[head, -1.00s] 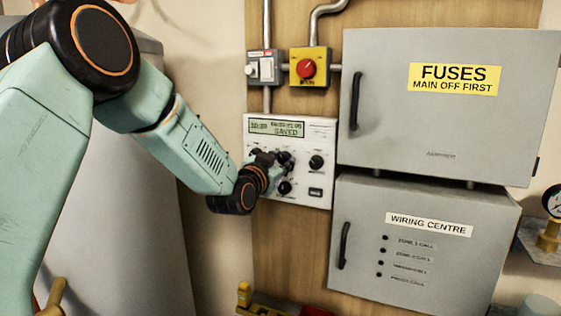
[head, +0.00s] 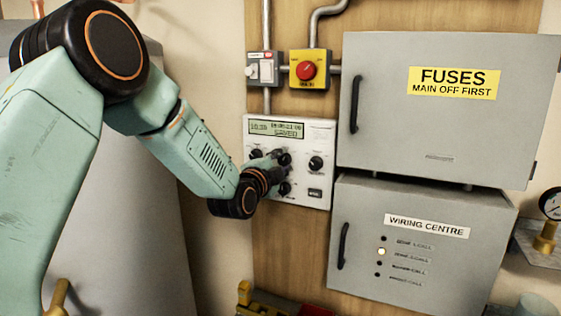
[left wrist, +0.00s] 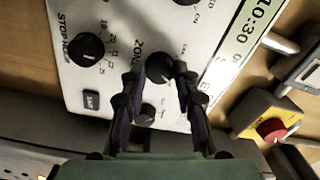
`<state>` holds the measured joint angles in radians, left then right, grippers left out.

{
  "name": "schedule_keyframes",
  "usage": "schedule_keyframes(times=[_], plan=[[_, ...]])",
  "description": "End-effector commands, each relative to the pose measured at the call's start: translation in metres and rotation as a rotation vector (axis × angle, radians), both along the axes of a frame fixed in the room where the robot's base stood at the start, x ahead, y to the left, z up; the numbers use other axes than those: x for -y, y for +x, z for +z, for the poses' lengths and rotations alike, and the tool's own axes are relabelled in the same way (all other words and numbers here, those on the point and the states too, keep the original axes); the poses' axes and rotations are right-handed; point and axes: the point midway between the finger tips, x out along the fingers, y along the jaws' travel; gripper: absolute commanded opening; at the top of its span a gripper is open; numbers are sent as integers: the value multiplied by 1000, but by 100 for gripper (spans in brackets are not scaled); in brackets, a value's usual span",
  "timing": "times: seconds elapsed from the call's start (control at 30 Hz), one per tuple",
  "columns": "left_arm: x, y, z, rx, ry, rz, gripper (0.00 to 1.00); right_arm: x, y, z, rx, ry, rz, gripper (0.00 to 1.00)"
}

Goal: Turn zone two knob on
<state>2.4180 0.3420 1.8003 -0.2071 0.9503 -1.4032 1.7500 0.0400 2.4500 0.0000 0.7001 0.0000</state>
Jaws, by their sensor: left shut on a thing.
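The knob's exact angle is hard to read. My right gripper is not in view.
Another knob (head: 316,163) and a dark button (head: 315,193) are at the panel's right side. A red switch on a yellow box (head: 306,70) is above. The fuses box (head: 390,145) and wiring centre box (head: 400,285) stand to the right. The wiring centre's second lamp (head: 382,251) glows.

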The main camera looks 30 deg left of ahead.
Motion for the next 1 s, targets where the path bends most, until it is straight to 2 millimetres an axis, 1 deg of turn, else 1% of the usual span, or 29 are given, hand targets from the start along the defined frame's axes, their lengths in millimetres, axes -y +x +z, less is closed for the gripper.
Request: schedule_keyframes(times=[0.2, 0.4, 0.67, 1.0], plan=[[1, 0, 1, -8, 159, -3, 0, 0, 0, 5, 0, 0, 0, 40], [1, 0, 0, -14, 255, -4, 0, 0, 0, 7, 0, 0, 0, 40], [2, 0, -1, -19, 313, -4, 0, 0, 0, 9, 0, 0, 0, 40], [2, 0, -2, -20, 321, -5, 0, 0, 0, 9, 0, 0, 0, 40]])
